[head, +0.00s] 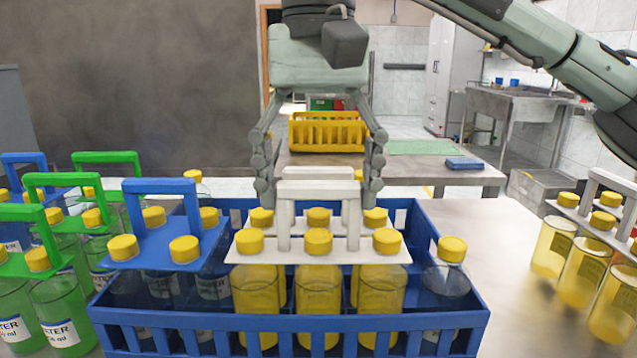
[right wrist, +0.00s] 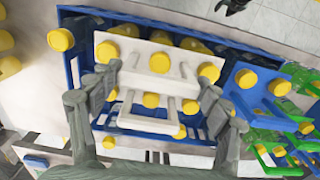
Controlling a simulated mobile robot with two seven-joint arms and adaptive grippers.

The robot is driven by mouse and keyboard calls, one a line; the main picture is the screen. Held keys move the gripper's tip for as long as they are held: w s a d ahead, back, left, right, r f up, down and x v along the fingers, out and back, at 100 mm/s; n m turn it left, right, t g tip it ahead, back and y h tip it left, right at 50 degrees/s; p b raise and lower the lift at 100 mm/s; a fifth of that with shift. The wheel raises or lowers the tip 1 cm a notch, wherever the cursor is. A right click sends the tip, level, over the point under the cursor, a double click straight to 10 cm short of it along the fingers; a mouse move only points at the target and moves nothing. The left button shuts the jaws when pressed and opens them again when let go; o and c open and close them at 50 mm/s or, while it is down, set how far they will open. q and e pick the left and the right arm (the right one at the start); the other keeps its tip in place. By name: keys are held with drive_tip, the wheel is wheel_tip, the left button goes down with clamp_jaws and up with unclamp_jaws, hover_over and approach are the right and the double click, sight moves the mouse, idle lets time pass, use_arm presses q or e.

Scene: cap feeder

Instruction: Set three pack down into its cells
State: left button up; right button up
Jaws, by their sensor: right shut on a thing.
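The three pack is a white carrier (head: 270,248) with yellow-capped bottles of yellow liquid (head: 317,290); it also shows in the right wrist view (right wrist: 135,60). Its front row of three caps faces me, with another row of caps behind; I cannot tell whether both rows share one carrier. The bottles stand upright, partly inside the blue crate (head: 290,322). Their bottoms are hidden by the crate wall. My right gripper (head: 318,185) comes from above, with its fingers on both sides of the white handle, shut on it. My left gripper is out of view.
A blue carrier (head: 155,247) with yellow caps stands in the crate's left part. A single bottle (head: 452,265) stands at its right. Green carriers (head: 108,157) crowd the left; another white carrier (head: 590,220) is at right. A yellow crate (head: 328,133) sits on a table behind.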

drive_tip(key=shift+f, duration=0.45)
idle(0.4)
drive_tip(key=o, duration=1.9)
drive_tip(key=shift+b, duration=0.3)
drive_tip(key=shift+f, duration=0.1)
wheel_tip(320, 180, up, 12)
drive_tip(key=shift+r, duration=0.1)
